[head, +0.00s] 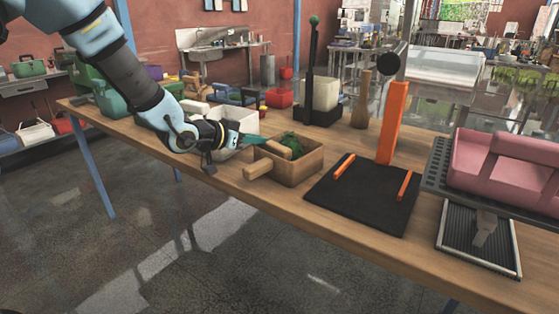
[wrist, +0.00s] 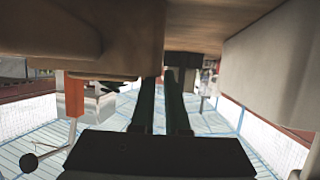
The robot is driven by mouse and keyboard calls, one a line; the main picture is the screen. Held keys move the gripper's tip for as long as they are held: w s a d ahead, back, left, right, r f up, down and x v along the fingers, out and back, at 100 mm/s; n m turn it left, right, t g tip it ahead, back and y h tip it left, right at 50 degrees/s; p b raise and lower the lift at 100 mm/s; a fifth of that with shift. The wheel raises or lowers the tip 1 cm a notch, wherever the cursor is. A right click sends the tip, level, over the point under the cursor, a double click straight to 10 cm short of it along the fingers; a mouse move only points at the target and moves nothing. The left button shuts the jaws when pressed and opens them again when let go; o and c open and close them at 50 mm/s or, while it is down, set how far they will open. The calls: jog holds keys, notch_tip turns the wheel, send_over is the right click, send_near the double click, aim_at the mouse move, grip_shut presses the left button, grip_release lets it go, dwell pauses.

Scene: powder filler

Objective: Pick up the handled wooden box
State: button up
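The handled wooden box (head: 302,170) stands on the wooden table in the head view, open at the top with something dark green inside. One light wooden grip (head: 257,169) sticks out at its front left. Another wooden piece (head: 272,149) lies at its left rim. My gripper (head: 256,140) is at the box's left back side, its teal fingers pointing at that rim piece. In the wrist view, large beige wooden surfaces (wrist: 75,35) fill the top, very close. The two dark fingers (wrist: 160,95) have a narrow gap; what lies between their tips is unclear.
A white bin (head: 240,122) stands just behind my gripper. Right of the box lies a black mat (head: 360,205) with orange bars and an orange post (head: 393,122). A pink tray (head: 500,170) is at far right. A black stand (head: 320,105) rises behind.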

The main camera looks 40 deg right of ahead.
jog(key=shift+p+x, duration=0.55)
jog(key=shift+x, duration=2.45)
jog(key=shift+s+f, duration=0.1)
jog(key=shift+s, duration=0.05)
grip_shut()
